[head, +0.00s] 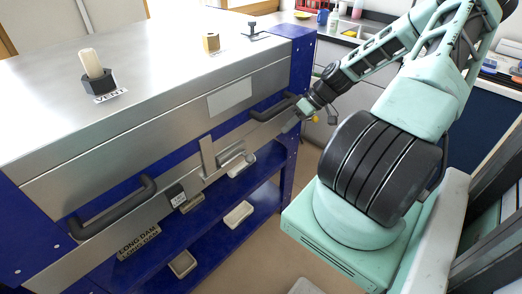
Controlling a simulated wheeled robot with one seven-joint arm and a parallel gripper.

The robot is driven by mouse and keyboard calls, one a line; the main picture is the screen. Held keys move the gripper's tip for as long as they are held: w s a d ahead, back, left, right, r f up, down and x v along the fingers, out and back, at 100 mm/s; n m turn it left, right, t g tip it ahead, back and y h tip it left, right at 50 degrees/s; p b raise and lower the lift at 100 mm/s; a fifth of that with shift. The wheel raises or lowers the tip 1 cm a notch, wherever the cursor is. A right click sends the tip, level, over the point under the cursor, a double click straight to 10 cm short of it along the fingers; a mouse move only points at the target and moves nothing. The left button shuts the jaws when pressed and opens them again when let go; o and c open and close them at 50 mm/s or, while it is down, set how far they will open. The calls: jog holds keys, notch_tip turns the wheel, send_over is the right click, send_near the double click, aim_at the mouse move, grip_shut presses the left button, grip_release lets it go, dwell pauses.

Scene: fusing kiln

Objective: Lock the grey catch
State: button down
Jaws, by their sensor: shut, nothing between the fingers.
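The kiln (120,130) has a brushed-metal body and lid with blue panels. A grey catch (232,161) is on the middle of its front, beside an upright metal strip (208,156). Its lever looks roughly level, but I cannot tell its exact setting. My gripper (293,124) is shut and empty near the right end of the kiln front. It is to the right of the catch and apart from it. The fingertips are small in this view and close to the right black handle.
Black handles stick out at the left (112,208) and right (272,108) of the kiln front. A blue shelf (205,222) below holds pale trays. A vent plug (96,72) stands on top.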

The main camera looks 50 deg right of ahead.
jog(key=w+a+f+p, duration=0.2)
jog(key=w+a+f, duration=0.2)
jog(key=a+f, duration=0.3)
jog(key=shift+w+a, duration=0.15)
jog(key=shift+a, duration=0.75)
